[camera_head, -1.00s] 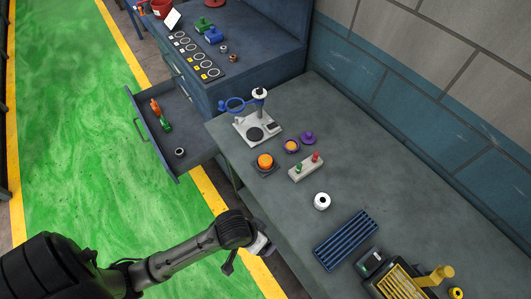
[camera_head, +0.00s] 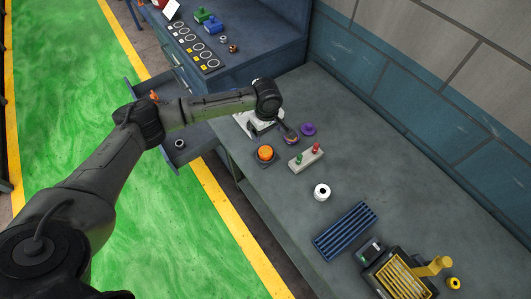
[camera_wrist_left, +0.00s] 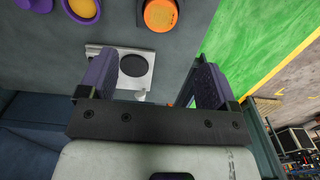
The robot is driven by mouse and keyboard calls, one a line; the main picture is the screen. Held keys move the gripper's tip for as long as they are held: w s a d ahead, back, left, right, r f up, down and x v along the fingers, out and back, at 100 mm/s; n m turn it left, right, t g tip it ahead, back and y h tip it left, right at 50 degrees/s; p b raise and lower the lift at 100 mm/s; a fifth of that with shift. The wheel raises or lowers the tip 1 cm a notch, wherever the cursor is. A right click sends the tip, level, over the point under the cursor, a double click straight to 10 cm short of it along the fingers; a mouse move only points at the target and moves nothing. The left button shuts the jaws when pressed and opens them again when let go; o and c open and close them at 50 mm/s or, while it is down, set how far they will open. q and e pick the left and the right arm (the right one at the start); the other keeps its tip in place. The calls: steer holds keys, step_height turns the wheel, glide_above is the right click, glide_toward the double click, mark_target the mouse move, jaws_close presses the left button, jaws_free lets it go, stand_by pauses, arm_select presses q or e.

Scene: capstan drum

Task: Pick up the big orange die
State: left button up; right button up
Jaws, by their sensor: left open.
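The big orange die (camera_head: 265,153) is a round orange piece on a dark square base, near the left edge of the grey workbench. It also shows at the top of the left wrist view (camera_wrist_left: 160,14), ahead of the fingertips and apart from them. My left gripper (camera_head: 287,131) is over the bench, just beyond the die and to its right in the head view. In the left wrist view its two fingers (camera_wrist_left: 152,72) are wide apart with nothing between them. My right gripper is not in view.
An open drawer (camera_head: 190,150) is at left.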

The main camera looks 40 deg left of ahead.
mark_target(266, 150)
arm_select(q)
steer(key=shift+a+f+b, duration=0.15)
steer(key=shift+f+b, duration=0.1)
steer(key=shift+f, duration=3.1)
steer(key=shift+a+f+b, duration=0.1)
steer(key=shift+f+b, duration=0.15)
steer(key=shift+f, duration=3.05)
steer(key=c, duration=1.3)
steer(key=shift+c, duration=0.5)
steer(key=shift+r, duration=0.15)
